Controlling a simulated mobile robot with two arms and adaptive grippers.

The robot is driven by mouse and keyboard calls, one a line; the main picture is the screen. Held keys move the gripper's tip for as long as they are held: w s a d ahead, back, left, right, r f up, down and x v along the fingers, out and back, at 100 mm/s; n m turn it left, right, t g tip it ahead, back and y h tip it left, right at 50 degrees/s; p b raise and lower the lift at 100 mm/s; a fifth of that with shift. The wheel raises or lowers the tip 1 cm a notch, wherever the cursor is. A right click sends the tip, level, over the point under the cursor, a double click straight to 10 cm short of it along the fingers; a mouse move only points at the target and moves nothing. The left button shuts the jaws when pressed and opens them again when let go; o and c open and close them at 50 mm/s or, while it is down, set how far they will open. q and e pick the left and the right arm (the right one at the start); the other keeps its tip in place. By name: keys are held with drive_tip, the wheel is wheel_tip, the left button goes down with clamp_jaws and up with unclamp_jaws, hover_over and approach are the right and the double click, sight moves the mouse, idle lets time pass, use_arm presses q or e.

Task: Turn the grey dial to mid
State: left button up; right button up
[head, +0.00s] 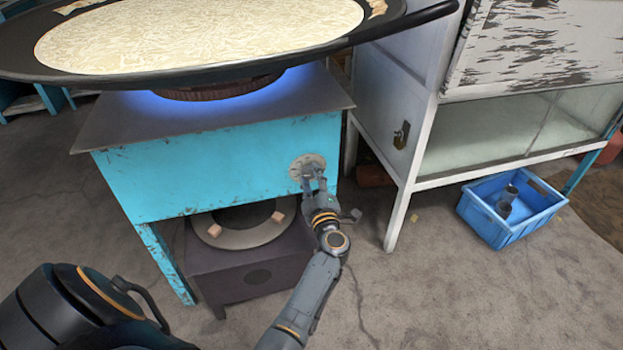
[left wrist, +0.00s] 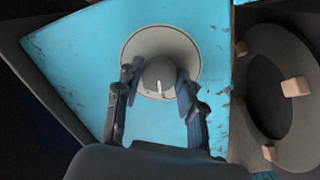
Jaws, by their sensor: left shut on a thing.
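The grey dial (left wrist: 160,76) sits in the middle of a round pale plate (left wrist: 185,48) on the front of the turquoise stove (head: 220,160). A white mark on the dial points toward my gripper in the left wrist view. My left gripper (left wrist: 155,84) has one finger on each side of the dial and is shut on it. In the head view my left gripper (head: 312,180) reaches the plate (head: 304,162) at the stove's right front, and its fingers mostly hide the dial. My right gripper does not show.
A dark unit with a grey ring (head: 245,238) is below. A white cabinet (head: 395,150) and a blue crate (head: 490,222) are at right. The floor in front of the crate is clear.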

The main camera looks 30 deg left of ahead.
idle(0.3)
use_arm(q)
drive_tip(key=o, duration=1.2)
drive_tip(key=shift+c, duration=0.2)
